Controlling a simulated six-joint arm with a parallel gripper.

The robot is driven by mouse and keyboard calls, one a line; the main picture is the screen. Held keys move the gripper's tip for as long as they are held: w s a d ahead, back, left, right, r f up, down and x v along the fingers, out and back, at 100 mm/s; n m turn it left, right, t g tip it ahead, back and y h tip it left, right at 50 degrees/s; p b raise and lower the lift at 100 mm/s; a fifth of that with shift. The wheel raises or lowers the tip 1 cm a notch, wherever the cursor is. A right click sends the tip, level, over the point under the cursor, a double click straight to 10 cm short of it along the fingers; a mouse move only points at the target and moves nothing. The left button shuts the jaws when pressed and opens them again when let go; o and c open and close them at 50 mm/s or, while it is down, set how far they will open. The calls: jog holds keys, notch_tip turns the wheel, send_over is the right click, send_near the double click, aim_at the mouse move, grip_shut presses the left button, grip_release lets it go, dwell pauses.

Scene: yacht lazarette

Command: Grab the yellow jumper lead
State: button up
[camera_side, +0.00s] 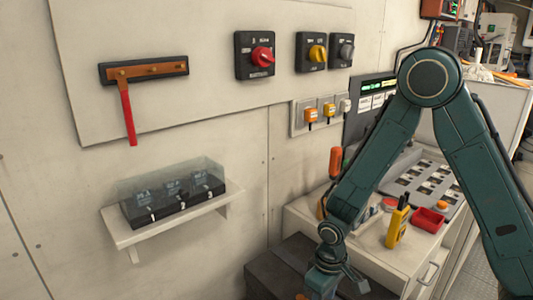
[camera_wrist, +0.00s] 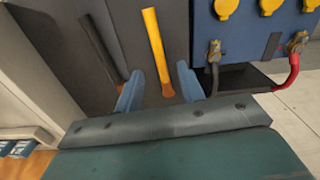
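The yellow jumper lead (camera_wrist: 156,42) is a straight yellow bar with a copper-coloured lower end, against a dark grey surface in the wrist view. My gripper (camera_wrist: 160,88) has its two blue fingers well apart. The copper end of the yellow lead shows between the fingertips, nearer the right finger, with visible gaps on both sides. A similar black lead (camera_wrist: 98,42) with a copper end is just left of the left finger. In the side view my gripper is low at the bottom edge, and the yellow lead cannot be made out there.
A blue box (camera_wrist: 245,35) with yellow caps, metal terminals and a red cable (camera_wrist: 288,78) stands close to the right. In the side view a dark grey box (camera_side: 290,268) lies beside my gripper. A white bench (camera_side: 375,250) with a yellow handheld device (camera_side: 397,225) is behind.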

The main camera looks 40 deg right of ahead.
jog(key=shift+f, duration=1.7)
grip_shut()
